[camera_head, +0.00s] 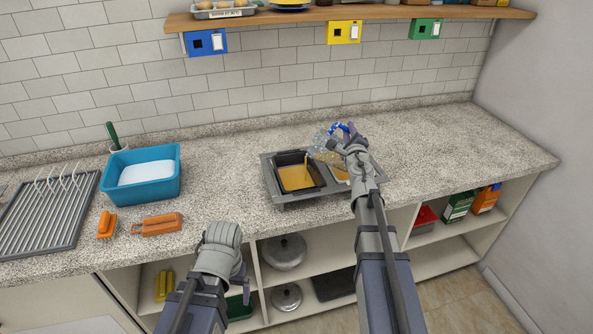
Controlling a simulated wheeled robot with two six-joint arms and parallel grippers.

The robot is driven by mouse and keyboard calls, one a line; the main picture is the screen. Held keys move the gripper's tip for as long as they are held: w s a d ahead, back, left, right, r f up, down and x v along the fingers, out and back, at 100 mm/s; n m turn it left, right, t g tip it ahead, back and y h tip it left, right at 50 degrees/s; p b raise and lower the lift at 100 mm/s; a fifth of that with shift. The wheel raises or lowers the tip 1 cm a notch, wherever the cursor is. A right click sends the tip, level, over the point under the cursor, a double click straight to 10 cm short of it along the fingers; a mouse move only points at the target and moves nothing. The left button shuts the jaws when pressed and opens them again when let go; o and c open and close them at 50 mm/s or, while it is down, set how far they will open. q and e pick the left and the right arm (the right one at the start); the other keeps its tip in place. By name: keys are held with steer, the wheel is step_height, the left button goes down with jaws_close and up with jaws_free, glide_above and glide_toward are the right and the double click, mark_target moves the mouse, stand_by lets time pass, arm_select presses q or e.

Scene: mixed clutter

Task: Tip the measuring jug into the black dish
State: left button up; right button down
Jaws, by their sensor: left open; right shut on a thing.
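The measuring jug (322,141) is clear with a blue handle, and it is tilted over the black dish (311,186). An amber stream runs down from the jug into the dish, which has an amber layer inside. The dish sits in a grey holder (282,201) on the counter. My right gripper (347,134) is shut on the jug at its handle, above the holder's right side; the wrist hides part of the jug. My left gripper (246,291) is open and empty, low in front of the counter edge, its fingers partly hidden by the wrist.
A blue basin (153,190), orange items (158,225) and a wire drying rack (45,222) stand on the left. My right forearm hides part of the holder's second compartment (339,176). The counter is clear at right. A wooden shelf (380,14) hangs above.

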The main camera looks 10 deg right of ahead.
arm_select(q)
steer(key=shift+w+a, duration=0.15)
steer(key=shift+a, duration=0.35)
arm_select(e)
steer(key=shift+w+a+n, duration=0.15)
steer(key=shift+a+n, duration=0.3)
steer(key=shift+n, duration=0.05)
stand_by(1.2)
steer(key=shift+f, duration=0.1)
